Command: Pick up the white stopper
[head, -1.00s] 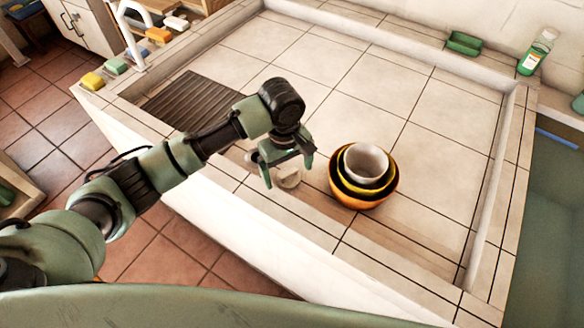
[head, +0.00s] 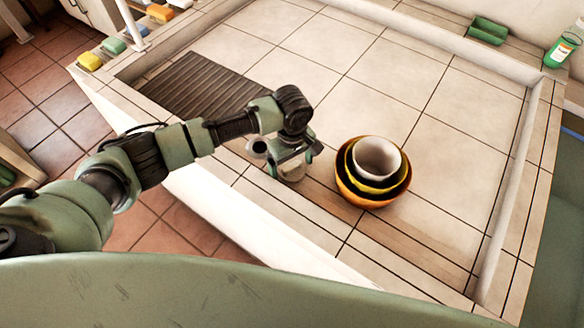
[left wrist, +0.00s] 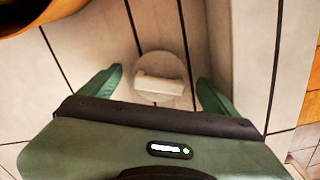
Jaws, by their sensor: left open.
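The white stopper (left wrist: 160,78) is a round disc with a raised bar-shaped grip on top. In the left wrist view it lies on the pale tiles between the two green fingers, clear of both. In the head view the stopper (head: 291,172) is partly hidden under my left gripper (head: 291,168), at the basin's front edge. In the left wrist view the left gripper (left wrist: 160,92) is open and empty, its fingers on either side of the stopper. My right gripper is not in view.
Nested bowls (head: 373,172), orange, yellow and white, stand just right of the gripper. A dark ribbed drainboard (head: 207,93) lies behind the arm. A green soap dish (head: 488,31) and green bottle (head: 562,48) stand at the back right. The tiled floor in the middle is clear.

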